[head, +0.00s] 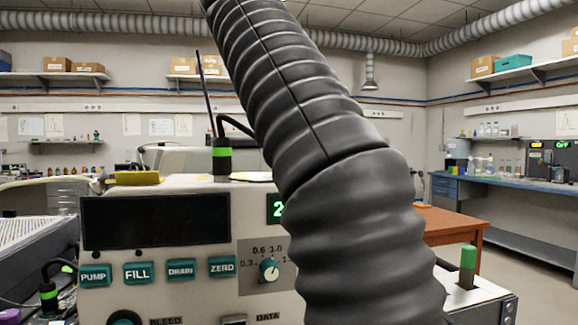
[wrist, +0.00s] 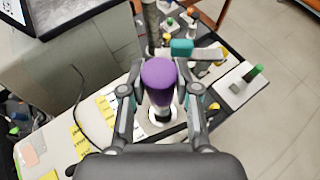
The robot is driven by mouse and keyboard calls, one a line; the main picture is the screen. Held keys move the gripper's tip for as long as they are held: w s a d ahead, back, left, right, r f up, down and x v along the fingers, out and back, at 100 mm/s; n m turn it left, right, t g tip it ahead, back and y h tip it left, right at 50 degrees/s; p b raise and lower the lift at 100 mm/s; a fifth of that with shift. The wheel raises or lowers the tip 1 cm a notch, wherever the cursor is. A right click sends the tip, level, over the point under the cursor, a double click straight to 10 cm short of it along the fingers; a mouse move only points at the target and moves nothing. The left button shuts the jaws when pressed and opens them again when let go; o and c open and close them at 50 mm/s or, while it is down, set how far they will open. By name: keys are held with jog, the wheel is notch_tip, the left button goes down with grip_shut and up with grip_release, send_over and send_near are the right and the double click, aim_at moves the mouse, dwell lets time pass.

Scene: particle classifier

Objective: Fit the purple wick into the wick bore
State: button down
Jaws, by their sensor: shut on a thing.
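The purple wick (wrist: 159,78) shows in the wrist view, with a broad purple cap and a dark, narrower body below it. My gripper (wrist: 164,104) is shut on it, one finger on each side. Directly under the wick is a round, pale-rimmed opening (wrist: 158,127) in the light panel, which looks like the wick bore. The wick hides much of this opening, so I cannot tell whether its lower end is inside or above it. In the head view my black-sleeved arm covers the middle, and my gripper and the held wick are out of sight.
A green-capped post (head: 468,258) stands at the panel's right end. A teal-topped part (wrist: 182,47) stands just behind the wick. A cream instrument box (head: 160,235) with teal buttons is at left in the head view. Yellow labels (wrist: 108,102) lie left of my gripper.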

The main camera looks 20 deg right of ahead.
jog(key=shift+s+a+f+b, duration=0.1)
jog(key=shift+s+f+b, duration=0.1)
jog(key=shift+f, duration=1.25)
jog(key=shift+s+a+f+b, duration=0.1)
jog(key=shift+s+f+b, duration=0.05)
jog(key=shift+f, duration=1.3)
jog(key=f, duration=0.2)
jog(key=f+b, duration=0.1)
jog(key=f, duration=0.1)
jog(key=shift+w+d+b, duration=0.2)
jog(key=shift+w+b, duration=0.1)
jog(key=shift+w, duration=0.1)
jog(key=c, duration=0.8)
grip_release()
jog(key=shift+a, duration=0.15)
jog(key=shift+c, duration=0.2)
jog(key=shift+s+r, duration=0.1)
jog(key=shift+r, duration=0.2)
